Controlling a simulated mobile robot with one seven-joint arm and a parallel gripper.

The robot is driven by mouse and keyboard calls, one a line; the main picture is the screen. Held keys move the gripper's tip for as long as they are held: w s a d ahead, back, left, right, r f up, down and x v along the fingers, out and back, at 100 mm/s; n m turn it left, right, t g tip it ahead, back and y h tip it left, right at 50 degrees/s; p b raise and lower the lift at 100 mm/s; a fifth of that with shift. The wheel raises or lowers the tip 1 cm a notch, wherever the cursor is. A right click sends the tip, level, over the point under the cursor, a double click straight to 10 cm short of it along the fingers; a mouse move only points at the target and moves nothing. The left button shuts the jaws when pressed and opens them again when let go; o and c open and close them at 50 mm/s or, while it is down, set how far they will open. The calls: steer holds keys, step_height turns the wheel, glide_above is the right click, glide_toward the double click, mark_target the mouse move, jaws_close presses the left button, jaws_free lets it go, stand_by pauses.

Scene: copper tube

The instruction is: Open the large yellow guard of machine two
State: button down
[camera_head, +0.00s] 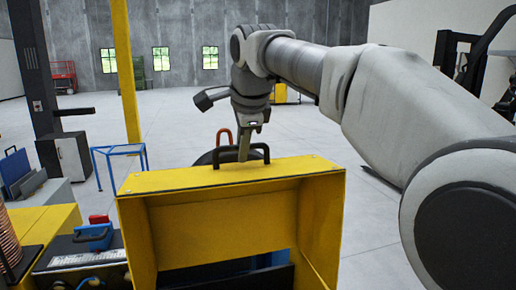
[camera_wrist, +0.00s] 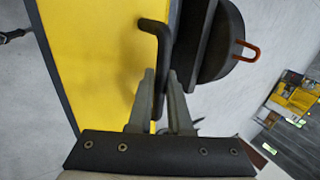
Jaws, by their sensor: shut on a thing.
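The large yellow guard (camera_head: 290,168) is in the lower middle of the head view, its hollow inner side facing the camera. A black bar handle (camera_head: 217,157) stands on its top panel. My gripper (camera_head: 244,154) points down at the handle from above and is shut on it. In the wrist view the two fingers (camera_wrist: 160,78) close on either side of the black handle (camera_wrist: 154,25), with the yellow guard panel (camera_wrist: 95,50) to the left. The fingers hide part of the handle.
A dark round object with an orange-red handle (camera_wrist: 248,47) is close behind the guard. A yellow post (camera_head: 126,75), a blue frame stand (camera_head: 120,150) and a blue-and-red item (camera_head: 95,235) are at left. Grey floor (camera_head: 380,235) is open at right and behind.

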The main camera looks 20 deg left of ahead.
steer(key=shift+w+f, duration=0.1)
stand_by(0.3)
steer(key=c, duration=0.9)
jaws_free()
steer(key=shift+o, duration=0.2)
steer(key=v, duration=1.7)
steer(key=shift+r, duration=0.25)
